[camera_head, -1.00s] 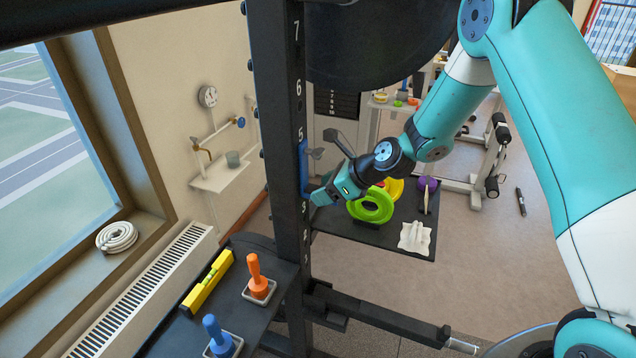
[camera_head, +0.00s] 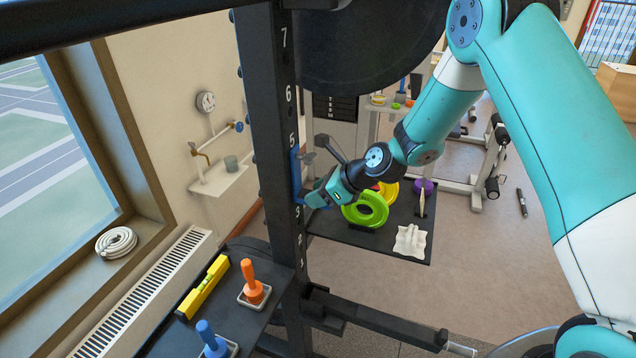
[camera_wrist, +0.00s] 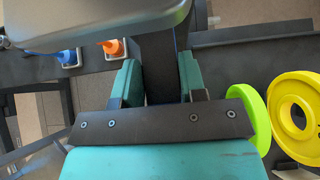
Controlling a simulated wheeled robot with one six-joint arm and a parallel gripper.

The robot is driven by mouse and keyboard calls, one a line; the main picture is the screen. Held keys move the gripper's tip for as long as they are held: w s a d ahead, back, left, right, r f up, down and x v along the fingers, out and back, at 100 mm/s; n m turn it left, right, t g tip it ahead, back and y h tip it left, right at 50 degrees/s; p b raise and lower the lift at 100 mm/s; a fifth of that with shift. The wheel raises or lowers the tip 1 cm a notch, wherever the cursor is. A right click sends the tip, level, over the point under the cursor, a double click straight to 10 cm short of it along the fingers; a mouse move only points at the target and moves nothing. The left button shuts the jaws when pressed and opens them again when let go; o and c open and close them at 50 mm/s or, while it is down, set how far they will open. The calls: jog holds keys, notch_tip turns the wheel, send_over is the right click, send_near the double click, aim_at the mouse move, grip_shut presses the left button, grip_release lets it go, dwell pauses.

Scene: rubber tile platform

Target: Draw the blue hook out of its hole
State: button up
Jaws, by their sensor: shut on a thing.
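The blue hook (camera_head: 296,174) is a tall blue piece against the numbered black upright (camera_head: 270,100), just below the number 5. It still appears to be at the post, and how deep it sits in its hole cannot be seen. My gripper (camera_head: 308,201) is at the hook's lower end, shut on it, coming in from the right. In the wrist view my gripper's two teal fingers (camera_wrist: 158,82) stand apart with the dark post showing between them. The grasped part of the hook is hidden there.
Right of the post, a black shelf (camera_head: 355,237) holds a green ring (camera_head: 366,211), a yellow ring and a white cloth (camera_head: 411,240) close under my wrist. At lower left another shelf holds a yellow level (camera_head: 203,287), an orange-handled piece (camera_head: 250,275) and a blue-handled piece (camera_head: 208,335).

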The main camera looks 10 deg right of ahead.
jog(key=shift+w+a+f, duration=0.1)
jog(key=shift+a+f, duration=0.05)
jog(key=shift+f, duration=0.1)
grip_shut()
jog(key=shift+s+f, duration=0.35)
jog(key=shift+s, duration=0.1)
jog(key=shift+d, duration=0.3)
jog(key=shift+s+d+p, duration=0.2)
jog(key=shift+d+p, duration=0.1)
jog(key=shift+d, duration=0.4)
jog(key=shift+s+d+r, duration=0.2)
jog(key=shift+s+r, duration=0.05)
jog(key=s+d, duration=0.3)
jog(key=d, duration=0.2)
jog(key=shift+s+r+p, duration=0.3)
jog(key=shift+p, duration=0.1)
dwell(0.5)
